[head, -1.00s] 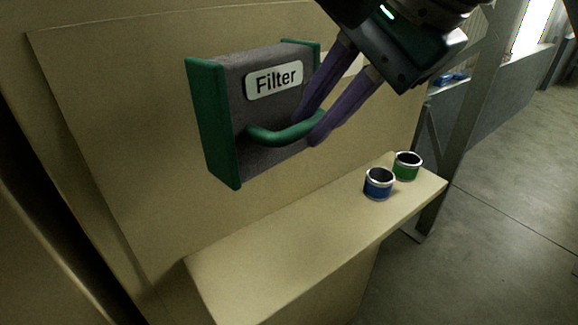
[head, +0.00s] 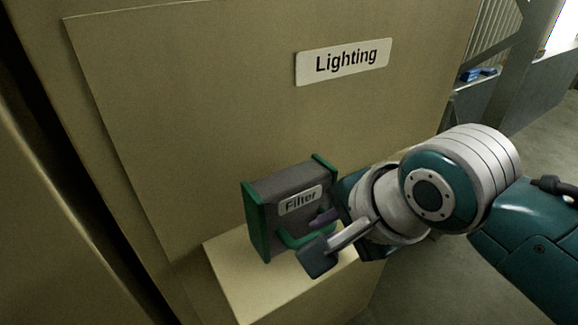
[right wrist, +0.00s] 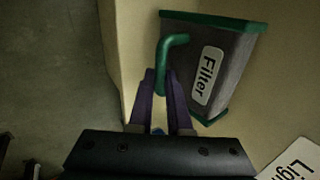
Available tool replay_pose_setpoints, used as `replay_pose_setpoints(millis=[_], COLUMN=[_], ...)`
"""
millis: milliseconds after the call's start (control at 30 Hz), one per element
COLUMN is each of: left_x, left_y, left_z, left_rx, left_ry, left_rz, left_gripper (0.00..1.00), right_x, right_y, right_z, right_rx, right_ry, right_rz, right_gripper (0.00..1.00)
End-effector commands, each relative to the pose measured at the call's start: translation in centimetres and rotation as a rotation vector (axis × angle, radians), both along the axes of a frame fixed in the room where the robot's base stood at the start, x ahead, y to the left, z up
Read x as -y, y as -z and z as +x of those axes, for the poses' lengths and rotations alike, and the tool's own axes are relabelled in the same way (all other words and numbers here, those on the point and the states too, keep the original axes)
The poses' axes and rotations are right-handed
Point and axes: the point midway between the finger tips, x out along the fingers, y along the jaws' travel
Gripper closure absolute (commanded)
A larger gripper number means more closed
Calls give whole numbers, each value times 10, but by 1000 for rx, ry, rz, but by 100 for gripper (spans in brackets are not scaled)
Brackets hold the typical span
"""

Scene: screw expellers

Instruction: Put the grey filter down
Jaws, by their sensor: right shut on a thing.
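The grey filter (head: 272,188) has green side panels, a green handle and a white "Filter" label. In the right wrist view, the purple fingers (right wrist: 161,78) are at the handle (right wrist: 168,46), beside the filter body (right wrist: 208,66). My left gripper is not in view.
A beige panel with a "Lighting" label (head: 343,62) stands close behind the filter. My right arm hides the ledge's right part. A small blue patch shows between the fingers in the right wrist view. Grey floor lies to the right.

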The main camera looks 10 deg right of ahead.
Motion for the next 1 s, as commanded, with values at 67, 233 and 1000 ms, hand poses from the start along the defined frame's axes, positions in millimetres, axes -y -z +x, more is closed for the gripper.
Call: replay_pose_setpoints(millis=[67,233,1000], left_x=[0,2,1], left_y=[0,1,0], left_z=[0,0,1], left_rx=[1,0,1], left_ry=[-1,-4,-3], left_rz=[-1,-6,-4], left_gripper=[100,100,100], right_x=[0,0,0], right_y=[13,31,30], right_z=[-1,-1,-1], right_rx=[-5,-2,-1], right_ry=[0,0,1], right_rz=[-2,-1,0], right_gripper=[100,100,54])
